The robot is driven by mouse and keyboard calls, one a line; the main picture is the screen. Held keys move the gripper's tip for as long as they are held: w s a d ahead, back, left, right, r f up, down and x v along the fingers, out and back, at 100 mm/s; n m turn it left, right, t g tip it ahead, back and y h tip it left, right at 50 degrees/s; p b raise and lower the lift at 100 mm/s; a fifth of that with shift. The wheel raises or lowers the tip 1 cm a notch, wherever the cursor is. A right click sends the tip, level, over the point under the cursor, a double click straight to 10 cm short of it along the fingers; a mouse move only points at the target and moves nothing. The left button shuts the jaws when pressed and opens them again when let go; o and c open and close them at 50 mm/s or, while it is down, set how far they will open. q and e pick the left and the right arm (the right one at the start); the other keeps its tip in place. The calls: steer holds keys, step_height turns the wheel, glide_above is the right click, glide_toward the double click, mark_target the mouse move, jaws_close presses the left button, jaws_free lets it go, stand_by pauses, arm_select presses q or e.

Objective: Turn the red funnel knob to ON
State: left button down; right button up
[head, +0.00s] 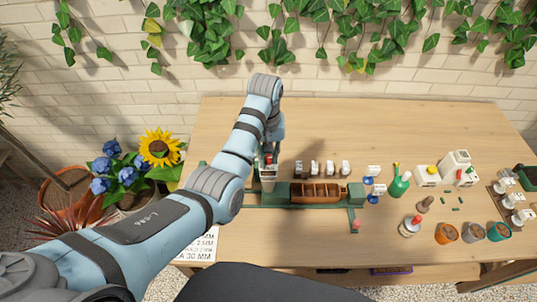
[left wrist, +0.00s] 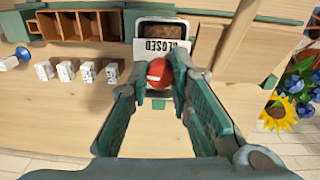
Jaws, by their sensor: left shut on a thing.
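The red knob (left wrist: 158,72) sits on the front of the funnel unit, just below a white plate reading CLOSED (left wrist: 160,46) in the left wrist view. The funnel's square hopper (left wrist: 160,31) holds brown material. In the head view the pale hopper (head: 268,174) stands at the left end of a green machine (head: 318,194). My left gripper (left wrist: 160,80) is shut on the red knob, one finger on each side. In the head view my left arm reaches over the table and its wrist partly hides the knob. My right gripper is not in view.
Several small white blocks (head: 330,168) stand in a row behind the machine. Flowers (head: 128,170) stand left of the table (head: 225,125). The table's back area is clear.

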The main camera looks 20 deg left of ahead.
arm_select(q)
steer(key=shift+w+r+n, duration=0.15)
steer(key=shift+n, duration=0.45)
steer(key=c, duration=1.5)
jaws_free()
steer(key=shift+o, duration=0.3)
